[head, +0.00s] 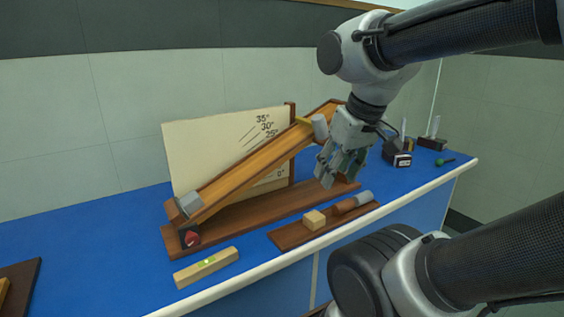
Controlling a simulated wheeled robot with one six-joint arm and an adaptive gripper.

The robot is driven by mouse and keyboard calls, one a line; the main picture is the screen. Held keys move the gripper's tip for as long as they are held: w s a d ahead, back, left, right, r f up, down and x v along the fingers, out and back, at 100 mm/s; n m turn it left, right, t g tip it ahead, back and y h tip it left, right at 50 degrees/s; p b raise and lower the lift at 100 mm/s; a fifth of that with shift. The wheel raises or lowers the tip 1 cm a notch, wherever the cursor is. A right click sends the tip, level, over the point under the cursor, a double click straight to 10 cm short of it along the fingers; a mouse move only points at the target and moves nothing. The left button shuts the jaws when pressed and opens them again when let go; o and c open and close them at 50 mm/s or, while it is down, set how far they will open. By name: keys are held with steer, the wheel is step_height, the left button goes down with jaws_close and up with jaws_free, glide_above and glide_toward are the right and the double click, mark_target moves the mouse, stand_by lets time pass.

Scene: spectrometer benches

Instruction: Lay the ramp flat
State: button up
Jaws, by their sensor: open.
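The wooden ramp (250,167) is tilted, its low end at the left and its high end at the upper right. It stands on a dark wooden base (242,227) in front of a cream angle board (205,150) with marks including 35°, 30° and 25°. A grey block (190,204) sits at the ramp's low end, above a red part (192,238). A grey cylindrical part (320,127) shows near the high end, by a yellow strip (303,121). My gripper (339,174) is open and empty, pointing down beside the high end. It appears apart from the ramp; depth is unclear.
A dark tray (290,238) in front holds a wooden block (314,219) and a grey-and-brown cylinder (352,203). A spirit level (207,266) lies at the front left. Small dark items (398,153) stand right.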

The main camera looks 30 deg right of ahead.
stand_by(0.3)
steer(key=w+d+f+m+t+y, duration=0.1)
steer(key=d+f+m+y, duration=0.2)
steer(key=d+f+m, duration=0.45)
steer(key=d+f+m+y, duration=0.2)
steer(key=d+m, duration=0.2)
steer(key=m, duration=0.6)
steer(key=w+d+r+m+t+h, duration=0.4)
steer(key=w+d+r+m+t, duration=0.9)
steer(key=w+d, duration=0.15)
steer(key=shift+y, duration=0.3)
steer(key=w, duration=0.6)
steer(key=shift+w+a+f, duration=0.15)
steer(key=shift+w, duration=0.5)
